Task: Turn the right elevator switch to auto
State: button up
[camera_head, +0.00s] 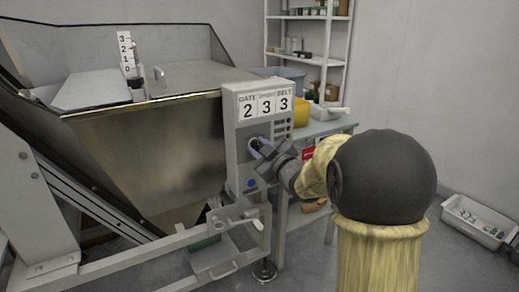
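A grey control box (234,130) stands on the right side of the metal hopper. Its top carries a white plate (265,104) with the digits 2, 3, 3 and the words GATE and BELT; the middle word is too small to read. My gripper (257,149) is at the box's front face, its fingertips at or very close to a dark round control there. The gripper and wrist hide much of this area, so which switch it is and its setting cannot be told. Whether the fingers are closed on it cannot be told. A blue button (250,183) sits lower on the face.
The large metal hopper (150,150) fills the left, with a 0 to 3 scale (126,52) on top. A table (325,128) with a yellow container (300,112) stands behind my arm. Shelves (346,50) stand at the back. A white bin (470,232) is on the floor at right.

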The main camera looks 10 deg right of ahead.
jog(key=o, duration=0.4)
jog(key=p+v, duration=0.3)
jog(key=v, duration=1.4)
jog(key=shift+s+p, duration=0.2)
jog(key=shift+p, duration=0.2)
jog(key=shift+w, duration=0.1)
